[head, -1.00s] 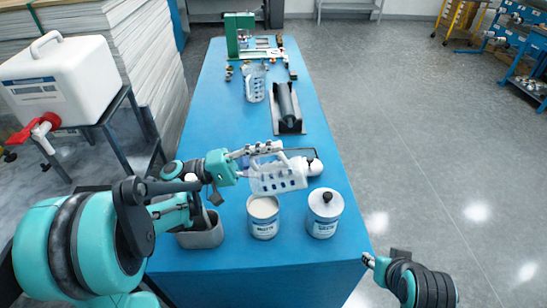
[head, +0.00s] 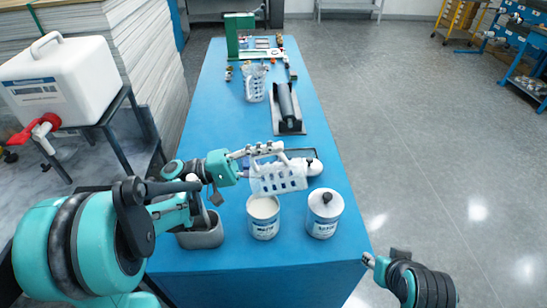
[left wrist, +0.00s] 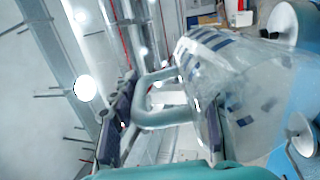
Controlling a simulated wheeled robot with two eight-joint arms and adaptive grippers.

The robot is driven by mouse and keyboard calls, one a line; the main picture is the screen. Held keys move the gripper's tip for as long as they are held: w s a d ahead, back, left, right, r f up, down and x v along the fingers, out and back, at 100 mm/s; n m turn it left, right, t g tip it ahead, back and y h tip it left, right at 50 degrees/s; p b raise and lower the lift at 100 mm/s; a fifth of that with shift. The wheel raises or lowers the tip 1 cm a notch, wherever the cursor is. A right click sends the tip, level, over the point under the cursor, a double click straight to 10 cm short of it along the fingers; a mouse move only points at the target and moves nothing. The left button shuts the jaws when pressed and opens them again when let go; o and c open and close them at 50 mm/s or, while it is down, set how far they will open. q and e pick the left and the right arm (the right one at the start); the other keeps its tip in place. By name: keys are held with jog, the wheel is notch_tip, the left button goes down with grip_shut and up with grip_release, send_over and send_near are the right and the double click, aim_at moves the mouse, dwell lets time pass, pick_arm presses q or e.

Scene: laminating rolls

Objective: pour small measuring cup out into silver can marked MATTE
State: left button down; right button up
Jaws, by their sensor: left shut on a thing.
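The small measuring cup (head: 279,180) is clear with dark markings and lies tipped over on its side, handle uppermost. My left gripper (head: 258,150) is shut on its handle, which also shows between the fingers in the left wrist view (left wrist: 150,108). The cup (left wrist: 235,90) is over the back of the silver can marked MATTE (head: 263,222), which stands open near the table's front edge. Whether liquid is leaving the cup is not clear. My right gripper (head: 369,261) is off the table's right front corner; its finger state is unclear.
A second can (head: 324,215) with a black-knobbed lid stands just right of MATTE. A grey bin (head: 202,236) stands left of it.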

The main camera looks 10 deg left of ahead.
aim_at(288, 160)
pick_arm(q)
jog(key=shift+w+d+r+y+p, duration=0.15)
jog(key=shift+d+y+p, duration=0.5)
jog(key=shift+p, duration=0.45)
jog(key=shift+w+d+r+y+p, duration=0.15)
jog(key=shift+d+y+p, duration=0.45)
jog(key=shift+p, duration=0.45)
jog(key=shift+d+g+y+p, duration=0.25)
jog(key=shift+g+p, duration=0.05)
jog(key=shift+p, duration=0.05)
jog(key=shift+f, duration=0.1)
jog(key=shift+d+y+p, duration=0.3)
jog(key=shift+d+p, duration=0.05)
jog(key=shift+p, duration=0.05)
jog(key=shift+w+d+f+y+p, duration=0.2)
jog(key=shift+d+f+y+p, duration=0.5)
jog(key=shift+d+y+p, duration=0.25)
jog(key=shift+d+f+p, duration=0.1)
jog(key=shift+f+p, duration=0.1)
jog(key=shift+p, duration=0.1)
jog(key=shift+f+g, duration=0.1)
jog(key=shift+g, duration=0.2)
